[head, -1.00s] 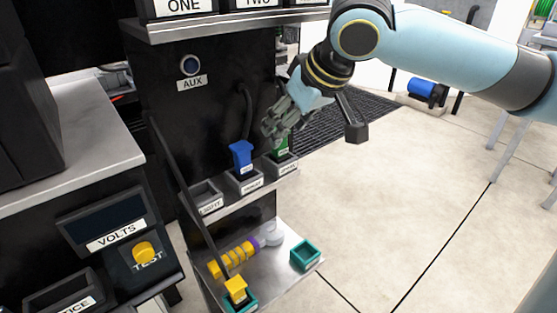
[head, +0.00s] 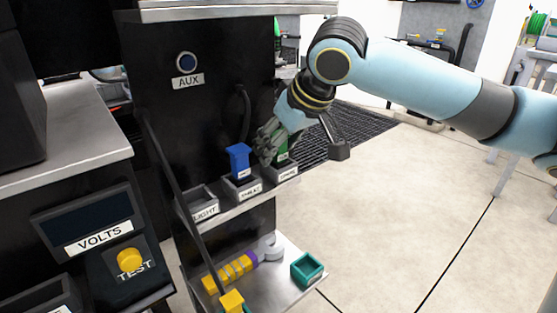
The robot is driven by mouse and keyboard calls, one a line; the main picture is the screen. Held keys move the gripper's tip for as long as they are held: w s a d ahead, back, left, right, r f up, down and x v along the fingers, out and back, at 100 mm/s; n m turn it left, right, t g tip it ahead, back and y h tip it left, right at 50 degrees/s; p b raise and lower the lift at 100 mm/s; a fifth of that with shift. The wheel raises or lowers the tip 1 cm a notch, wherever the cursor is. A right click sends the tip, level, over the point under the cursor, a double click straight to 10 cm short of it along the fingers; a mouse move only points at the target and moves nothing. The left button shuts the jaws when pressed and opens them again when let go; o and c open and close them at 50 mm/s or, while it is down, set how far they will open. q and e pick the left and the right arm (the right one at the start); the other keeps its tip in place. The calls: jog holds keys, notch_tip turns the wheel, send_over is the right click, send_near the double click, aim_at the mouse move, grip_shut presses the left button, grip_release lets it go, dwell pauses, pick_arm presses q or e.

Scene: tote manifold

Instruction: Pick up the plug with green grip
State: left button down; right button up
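The plug with green grip (head: 283,157) stands in the right-hand grey holder (head: 287,174) on the small shelf of the black panel. My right gripper (head: 268,152) comes down from the upper right and is at the green plug's upper left side, covering part of it. I cannot tell whether its fingers are around the plug or only beside it, nor how far apart they are. My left gripper is not in view.
A blue-grip plug (head: 239,160) stands in the middle holder, close left of the gripper. The left holder (head: 200,204) is empty. Dark cables hang along the panel.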

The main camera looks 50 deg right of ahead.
grip_shut()
dwell(0.3)
jog(key=shift+r, duration=0.1)
